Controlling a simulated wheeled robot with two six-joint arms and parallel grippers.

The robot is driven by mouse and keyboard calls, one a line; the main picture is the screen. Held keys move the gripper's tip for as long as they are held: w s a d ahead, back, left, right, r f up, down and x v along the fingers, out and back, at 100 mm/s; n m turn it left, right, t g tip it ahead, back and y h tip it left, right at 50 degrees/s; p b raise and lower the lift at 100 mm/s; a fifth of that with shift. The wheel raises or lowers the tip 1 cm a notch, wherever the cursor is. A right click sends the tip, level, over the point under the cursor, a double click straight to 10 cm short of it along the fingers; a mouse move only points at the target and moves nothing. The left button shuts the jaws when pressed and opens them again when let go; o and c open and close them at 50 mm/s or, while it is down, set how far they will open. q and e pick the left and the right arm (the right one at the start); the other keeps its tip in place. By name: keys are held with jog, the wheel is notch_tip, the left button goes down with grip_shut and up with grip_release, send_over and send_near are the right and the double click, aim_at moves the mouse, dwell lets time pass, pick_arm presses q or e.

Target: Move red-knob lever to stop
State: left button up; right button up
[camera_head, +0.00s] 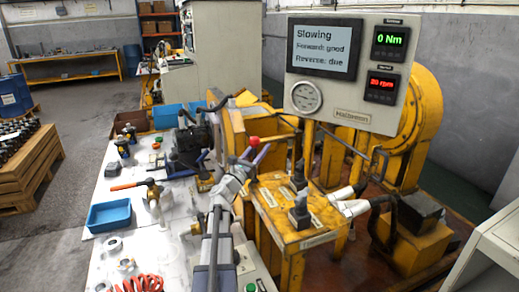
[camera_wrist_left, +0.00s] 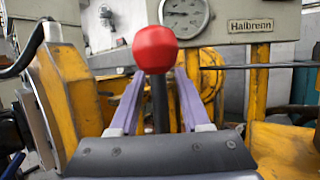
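The red-knob lever (camera_head: 254,141) stands at the machine's left side in the head view. In the left wrist view its red knob (camera_wrist_left: 156,48) is close and central, with the dark shaft running down below it. My left gripper (camera_head: 254,156) reaches up to the lever from the front. In the left wrist view its two purple fingers stand apart on either side of the shaft, with gaps showing. The knob partly hides the fingertips, so contact is unclear. My right gripper is not in view.
A display panel (camera_head: 324,47) reads "Slowing", "Forward: good", "Reverse: due"; the readouts beside it show 0 Nm and 20 rpm. A yellow stand with other levers (camera_head: 299,214) is to the right. A cluttered white bench with a blue tray (camera_head: 109,215) lies left.

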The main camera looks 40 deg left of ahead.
aim_at(254, 156)
pick_arm(q)
jog(key=b+v, duration=0.2)
jog(key=v, duration=0.5)
jog(key=shift+f+b, duration=0.15)
jog(key=shift+b, duration=0.25)
jog(key=shift+s, duration=0.4)
jog(key=shift+d+f, duration=0.1)
